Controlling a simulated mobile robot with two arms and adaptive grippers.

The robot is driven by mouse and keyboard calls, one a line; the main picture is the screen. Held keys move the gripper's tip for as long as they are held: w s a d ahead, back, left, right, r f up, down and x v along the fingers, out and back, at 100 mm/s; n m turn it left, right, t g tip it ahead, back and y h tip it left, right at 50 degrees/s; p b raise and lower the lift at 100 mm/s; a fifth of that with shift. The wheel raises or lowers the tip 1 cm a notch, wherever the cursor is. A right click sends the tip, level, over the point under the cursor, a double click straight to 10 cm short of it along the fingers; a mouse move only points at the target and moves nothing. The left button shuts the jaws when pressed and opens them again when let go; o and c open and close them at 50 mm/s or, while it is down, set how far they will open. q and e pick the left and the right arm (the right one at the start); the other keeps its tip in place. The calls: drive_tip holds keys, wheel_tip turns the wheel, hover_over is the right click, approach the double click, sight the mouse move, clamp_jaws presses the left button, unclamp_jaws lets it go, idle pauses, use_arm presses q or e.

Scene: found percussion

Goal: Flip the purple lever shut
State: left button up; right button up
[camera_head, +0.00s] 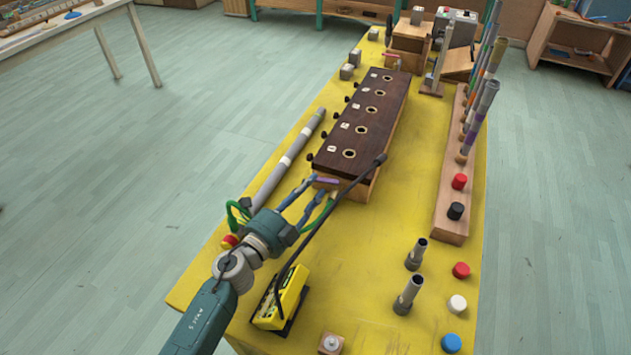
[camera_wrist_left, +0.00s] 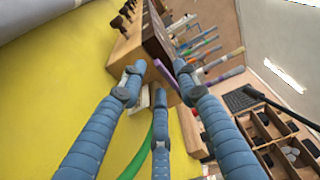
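The purple lever (camera_head: 327,180) is on the near end of the long dark-topped wooden box (camera_head: 366,110). It also shows in the left wrist view as a short purple bar (camera_wrist_left: 165,73), slanting across the box end. My left gripper (camera_head: 319,187) is right at the lever, its blue fingers reaching toward the box end. In the left wrist view the fingers (camera_wrist_left: 159,82) are spread apart, with the lever showing between the two upper tips. I cannot tell whether a finger touches it. My right gripper is not in view.
A thin black arm with a dark tip (camera_head: 380,159) rises from a yellow box (camera_head: 282,299) and passes close to my left gripper. A grey tube (camera_head: 286,162) lies left of the wooden box. Upright tubes (camera_head: 408,295) and colored caps stand at the right. Yellow tabletop (camera_head: 370,245) between is clear.

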use_arm(q)
drive_tip(key=shift+w+d, duration=0.4)
drive_tip(key=shift+w, duration=0.2)
drive_tip(key=shift+w+d, duration=0.15)
drive_tip(key=shift+w, duration=0.15)
drive_tip(key=shift+w+d, duration=0.15)
drive_tip(key=shift+w, duration=0.05)
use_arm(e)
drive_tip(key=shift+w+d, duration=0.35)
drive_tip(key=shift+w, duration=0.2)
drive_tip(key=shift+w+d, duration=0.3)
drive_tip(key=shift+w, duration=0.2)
use_arm(q)
clamp_jaws()
drive_tip(key=shift+w+m+g+h+b, duration=0.3)
drive_tip(key=shift+m+h, duration=0.2)
drive_tip(key=shift+w+f+m+g+h+b, duration=0.15)
drive_tip(key=shift+w+m+g+h+b, duration=0.15)
drive_tip(key=shift+m+g+h+b, duration=0.5)
drive_tip(key=shift+h, duration=0.3)
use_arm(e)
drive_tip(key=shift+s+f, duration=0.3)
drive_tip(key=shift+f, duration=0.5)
use_arm(q)
drive_tip(key=shift+d+p, duration=0.1)
drive_tip(key=shift+p, duration=0.2)
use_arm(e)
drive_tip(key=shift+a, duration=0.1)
